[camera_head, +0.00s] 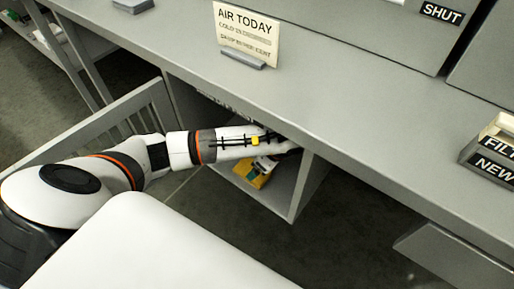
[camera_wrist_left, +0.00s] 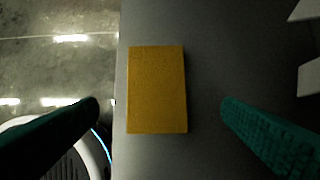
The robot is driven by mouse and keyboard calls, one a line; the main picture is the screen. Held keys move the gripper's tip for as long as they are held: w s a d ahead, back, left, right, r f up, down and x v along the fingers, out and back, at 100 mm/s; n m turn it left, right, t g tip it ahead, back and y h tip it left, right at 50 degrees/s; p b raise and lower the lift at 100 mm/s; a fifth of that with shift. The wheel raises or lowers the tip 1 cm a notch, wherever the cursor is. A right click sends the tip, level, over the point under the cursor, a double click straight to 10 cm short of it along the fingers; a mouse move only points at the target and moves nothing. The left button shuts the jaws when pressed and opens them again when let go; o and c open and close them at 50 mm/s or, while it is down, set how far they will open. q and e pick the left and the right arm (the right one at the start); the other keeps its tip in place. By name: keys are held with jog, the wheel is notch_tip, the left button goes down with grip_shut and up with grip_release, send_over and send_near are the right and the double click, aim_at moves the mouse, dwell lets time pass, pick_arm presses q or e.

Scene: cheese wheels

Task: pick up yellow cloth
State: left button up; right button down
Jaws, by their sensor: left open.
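The yellow cloth (camera_wrist_left: 157,90) is a flat rectangle lying on a grey surface in the left wrist view, close to that surface's left edge. In the head view a yellow item (camera_head: 250,180) shows partly below my left forearm, inside an open compartment under the counter; the arm hides some of it. My left gripper (camera_wrist_left: 160,108) is open, with its two green fingers on either side of the cloth and apart from it. My right gripper is not in view.
The grey compartment (camera_head: 300,185) has a side wall right of the arm, and the counter (camera_head: 330,110) runs above it. A sign (camera_head: 246,35) stands on the counter. A slatted panel (camera_head: 110,120) is at left. Floor shows beside the cloth's surface.

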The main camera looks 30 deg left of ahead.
aim_at(244, 167)
pick_arm(q)
jog(key=x, duration=0.2)
jog(key=b+x, duration=0.1)
jog(key=x, duration=0.2)
jog(key=shift+s+a+f, duration=0.15)
jog(key=shift+s+a, duration=0.05)
jog(key=shift+a, duration=0.2)
jog(key=shift+a+f, duration=0.15)
jog(key=shift+f, duration=0.1)
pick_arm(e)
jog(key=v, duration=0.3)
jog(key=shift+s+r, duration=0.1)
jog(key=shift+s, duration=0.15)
pick_arm(q)
jog(key=shift+c, duration=0.3)
jog(key=c, duration=1)
jog(key=shift+r, duration=0.1)
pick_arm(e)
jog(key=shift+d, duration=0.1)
